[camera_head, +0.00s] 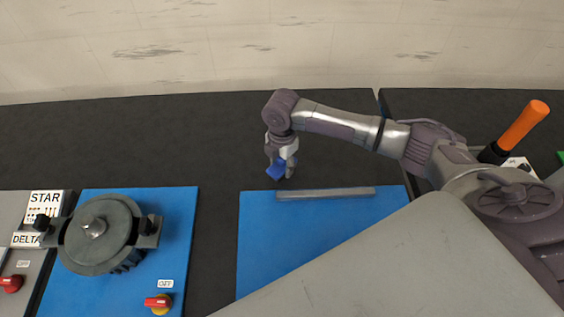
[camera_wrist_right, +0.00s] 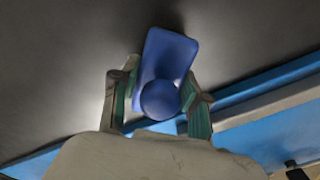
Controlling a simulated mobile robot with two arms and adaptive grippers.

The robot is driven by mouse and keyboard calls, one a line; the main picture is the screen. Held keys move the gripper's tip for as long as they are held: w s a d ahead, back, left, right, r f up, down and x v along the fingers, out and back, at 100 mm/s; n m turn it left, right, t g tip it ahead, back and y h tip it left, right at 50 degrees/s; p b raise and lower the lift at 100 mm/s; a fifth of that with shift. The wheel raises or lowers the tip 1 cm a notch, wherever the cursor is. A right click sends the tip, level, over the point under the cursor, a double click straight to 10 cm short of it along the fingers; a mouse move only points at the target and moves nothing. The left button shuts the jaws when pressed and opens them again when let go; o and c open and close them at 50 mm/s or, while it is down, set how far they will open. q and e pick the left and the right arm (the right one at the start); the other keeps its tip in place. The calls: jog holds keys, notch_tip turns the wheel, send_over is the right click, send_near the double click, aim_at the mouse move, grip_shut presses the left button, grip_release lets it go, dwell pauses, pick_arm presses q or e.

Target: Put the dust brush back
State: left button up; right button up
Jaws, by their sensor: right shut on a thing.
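My right gripper (camera_head: 281,172) is shut on a small blue thing with a flat rectangular body, which I take to be the dust brush (camera_head: 275,173). In the right wrist view the dust brush (camera_wrist_right: 172,55) sits between the two fingers (camera_wrist_right: 160,105), with its round knob towards the camera. No bristles show. The gripper points down over the dark table, by the far edge of the right blue board (camera_head: 262,240). I cannot tell whether the brush touches the table. My left gripper is not in view.
A grey bar (camera_head: 325,194) lies along the board's far edge, just right of the gripper. A grey motor (camera_head: 100,235) and a red switch (camera_head: 158,302) are on the left blue board (camera_head: 178,215). An orange-handled tool (camera_head: 525,125) stands at right. The dark table (camera_head: 130,140) behind is clear.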

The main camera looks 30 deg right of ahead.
jog(key=shift+f, duration=0.15)
jog(key=o, duration=1.1)
notch_tip(320, 180, up, 12)
jog(key=shift+r+b, duration=0.2)
jog(key=shift+b, duration=0.9)
jog(key=shift+f, duration=0.1)
